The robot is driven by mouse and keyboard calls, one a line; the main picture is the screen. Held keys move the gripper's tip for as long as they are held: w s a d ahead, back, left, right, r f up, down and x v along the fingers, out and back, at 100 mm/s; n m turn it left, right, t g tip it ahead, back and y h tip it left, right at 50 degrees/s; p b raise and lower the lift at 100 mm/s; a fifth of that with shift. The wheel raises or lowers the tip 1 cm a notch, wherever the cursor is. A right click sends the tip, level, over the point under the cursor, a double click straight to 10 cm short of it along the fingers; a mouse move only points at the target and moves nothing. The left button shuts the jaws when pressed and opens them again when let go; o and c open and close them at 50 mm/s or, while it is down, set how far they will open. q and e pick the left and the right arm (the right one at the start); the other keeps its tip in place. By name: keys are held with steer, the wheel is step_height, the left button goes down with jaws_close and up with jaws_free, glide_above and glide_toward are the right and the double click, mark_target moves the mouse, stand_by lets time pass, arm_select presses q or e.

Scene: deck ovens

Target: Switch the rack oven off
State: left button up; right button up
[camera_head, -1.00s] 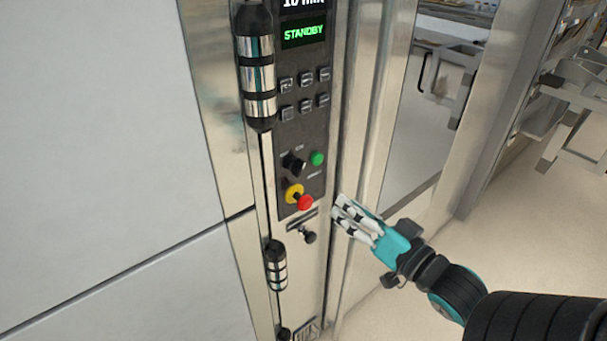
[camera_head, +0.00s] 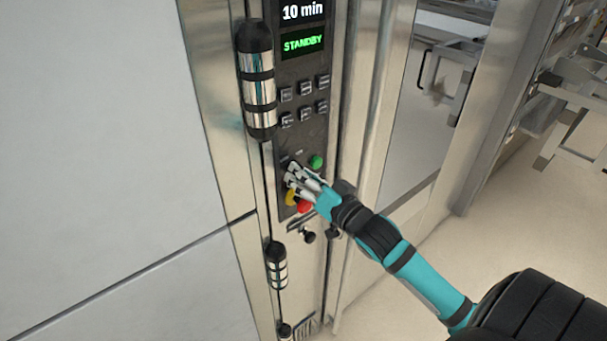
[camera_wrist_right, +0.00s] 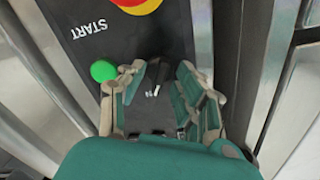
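The rack oven's dark control panel (camera_head: 302,130) shows "10 min" and "STANDBY" in green on its display (camera_head: 303,43). My right gripper (camera_head: 293,176) is at the black rotary knob, whose body it largely hides in the head view. In the right wrist view the knob (camera_wrist_right: 157,76) lies between the two spread fingers of the gripper (camera_wrist_right: 160,92), with a gap to the left finger. Contact with the right finger cannot be told. The green button (camera_head: 316,162) is just right of the fingers and also shows in the wrist view (camera_wrist_right: 103,71). My left gripper is out of view.
A red button (camera_head: 305,207) on a yellow base (camera_head: 290,197) sits just below the fingers. Two rows of small buttons (camera_head: 304,100) are above. A large hinge (camera_head: 258,90) stands out left of the panel. Metal racks (camera_head: 575,110) stand at right.

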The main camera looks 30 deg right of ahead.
jaws_close()
steer(key=shift+n, duration=0.3)
steer(key=shift+r+n+p, duration=0.15)
steer(key=shift+n+p, duration=0.55)
steer(key=shift+n, duration=0.2)
steer(key=n+p, duration=0.1)
steer(key=n, duration=0.2)
steer(key=shift+n, duration=0.3)
steer(key=n+p, duration=0.1)
steer(key=n, duration=0.2)
steer(key=shift+n+p, duration=0.5)
steer(key=shift+n, duration=1.2)
